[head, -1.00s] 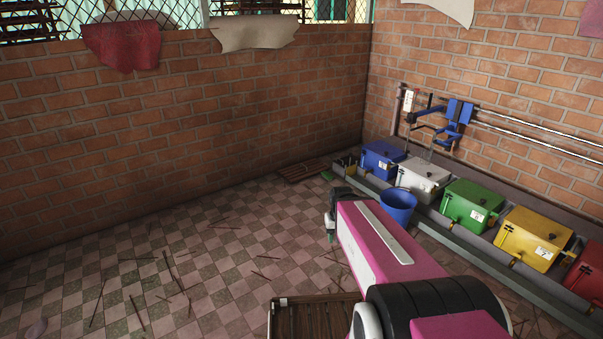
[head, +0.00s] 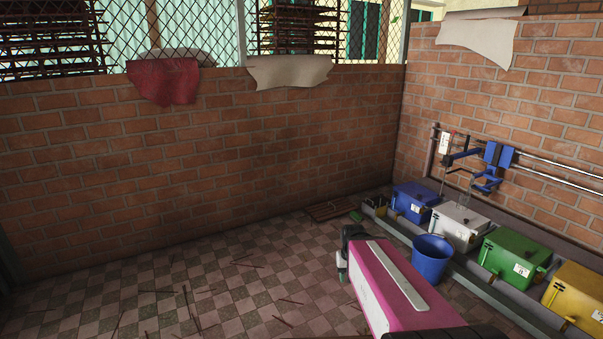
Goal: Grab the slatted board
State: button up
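A brown slatted board (head: 330,209) lies flat on the tiled floor at the far end, by the foot of the brick wall and left of the coloured boxes. My pink arm reaches forward from the bottom right. My gripper (head: 342,268) is at the far end of the arm, pointing down, nearer to me than the board and apart from it. Its fingers are small and dark, and I cannot tell whether they are open or shut.
A blue bucket (head: 430,259) stands right of my arm. Blue (head: 414,200), white (head: 458,226), green (head: 513,254) and yellow (head: 575,295) boxes line a low ledge along the right wall. Thin sticks lie scattered on the floor at left, which is otherwise clear.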

aim_at(322, 212)
jog(key=i+j+u, duration=0.35)
jog(key=i, duration=0.5)
jog(key=i+u, duration=0.35)
jog(key=i, duration=0.5)
jog(key=i+j+z, duration=0.1)
jog(key=i+z, duration=0.25)
jog(key=i, duration=0.15)
jog(key=i+j+z, duration=0.3)
jog(key=i, duration=0.2)
jog(key=i+j+z, duration=1)
jog(key=z, duration=0.15)
jog(key=i+j+z, duration=0.25)
jog(key=j+z, duration=0.15)
